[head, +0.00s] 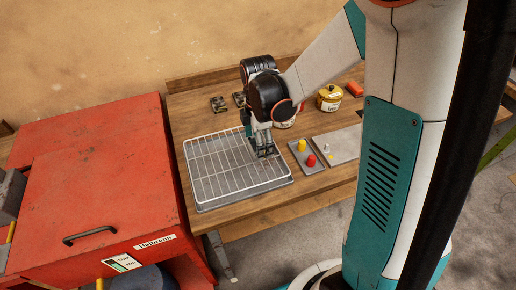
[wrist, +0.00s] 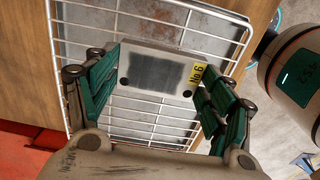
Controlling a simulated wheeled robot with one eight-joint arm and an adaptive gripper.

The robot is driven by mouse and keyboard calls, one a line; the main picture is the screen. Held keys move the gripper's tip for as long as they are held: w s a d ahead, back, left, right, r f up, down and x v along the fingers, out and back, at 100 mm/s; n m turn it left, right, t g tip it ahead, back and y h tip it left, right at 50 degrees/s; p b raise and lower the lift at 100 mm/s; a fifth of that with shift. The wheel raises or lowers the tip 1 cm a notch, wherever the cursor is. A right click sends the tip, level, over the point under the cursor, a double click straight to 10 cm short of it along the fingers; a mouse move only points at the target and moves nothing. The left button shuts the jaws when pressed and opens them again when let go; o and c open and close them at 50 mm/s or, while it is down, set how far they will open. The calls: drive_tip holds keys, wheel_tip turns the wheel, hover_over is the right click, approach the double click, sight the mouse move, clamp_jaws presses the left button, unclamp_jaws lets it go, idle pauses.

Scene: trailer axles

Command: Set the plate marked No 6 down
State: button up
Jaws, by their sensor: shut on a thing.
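The plate marked No 6 (wrist: 155,72) is a small pale grey plate with a darker rectangle and a yellow label at its right end in the wrist view. My gripper (wrist: 160,85) is shut on it, with green-padded fingers at its left and right ends. A white wire rack (wrist: 152,128) lies beneath the plate; I cannot tell whether they touch. In the head view my gripper (head: 263,147) is over the right part of the wire rack (head: 215,170), which lies over a grey tray (head: 245,200). The plate is hard to make out there.
A grey tray (head: 298,165) with yellow and red pieces and a flat grey panel (head: 345,147) lie right of the rack. A red cabinet (head: 90,180) adjoins the bench's left.

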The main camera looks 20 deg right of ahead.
drive_tip(key=shift+f, duration=1.4)
drive_tip(key=shift+b, duration=0.35)
drive_tip(key=shift+f, duration=0.2)
drive_tip(key=o, duration=1.6)
drive_tip(key=shift+r, duration=0.1)
drive_tip(key=shift+c, duration=0.2)
wheel_tip(320, 180, up, 12)
drive_tip(key=p, duration=0.4)
drive_tip(key=s+r+m+t, duration=0.7)
drive_tip(key=s+r+m, duration=0.3)
drive_tip(key=s+m, duration=0.5)
drive_tip(key=m, duration=0.3)
drive_tip(key=shift+r, duration=0.2)
